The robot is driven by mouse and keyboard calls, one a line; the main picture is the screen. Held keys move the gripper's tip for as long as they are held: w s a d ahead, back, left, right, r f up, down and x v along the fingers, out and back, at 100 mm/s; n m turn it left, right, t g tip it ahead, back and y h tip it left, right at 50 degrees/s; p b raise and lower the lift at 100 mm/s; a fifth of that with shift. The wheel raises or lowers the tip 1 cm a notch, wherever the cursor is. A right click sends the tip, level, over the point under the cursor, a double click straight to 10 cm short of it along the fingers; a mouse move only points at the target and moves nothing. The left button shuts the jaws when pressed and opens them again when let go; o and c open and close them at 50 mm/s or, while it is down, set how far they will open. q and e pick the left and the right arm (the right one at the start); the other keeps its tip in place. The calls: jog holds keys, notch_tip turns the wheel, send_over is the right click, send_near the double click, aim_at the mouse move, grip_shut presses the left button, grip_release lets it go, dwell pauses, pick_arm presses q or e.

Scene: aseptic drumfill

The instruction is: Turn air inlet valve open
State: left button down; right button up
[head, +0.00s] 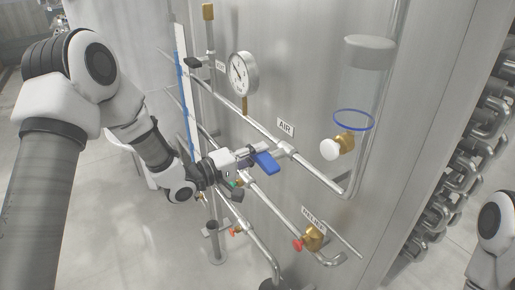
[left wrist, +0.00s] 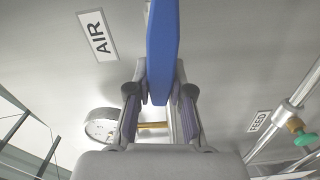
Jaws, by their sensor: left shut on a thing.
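The air inlet valve has a blue lever handle (head: 266,162) on the pipe under the AIR label (head: 286,128). My left gripper (head: 250,157) is at the handle in the head view. In the left wrist view the blue handle (left wrist: 162,50) stands between the two fingers of my left gripper (left wrist: 160,98), which is shut on it. The AIR label (left wrist: 97,35) also shows there. The valve body is mostly hidden by the gripper in the wrist view. My right gripper is not in view; only a part of my right arm shows at the right edge.
A pressure gauge (head: 243,73) stands above the pipe. A sight glass (head: 362,85) with a white knob (head: 330,149) is to the right. Lower pipes carry a red-handled valve (head: 298,244). A large steel tank wall (head: 300,50) lies close behind the pipes.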

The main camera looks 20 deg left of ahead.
pick_arm(q)
jog(key=shift+f+n, duration=0.1)
jog(key=shift+n, duration=0.8)
jog(key=c, duration=1.2)
grip_release()
jog(key=shift+o, duration=0.8)
jog(key=shift+w+f, duration=0.15)
jog(key=v, duration=1.2)
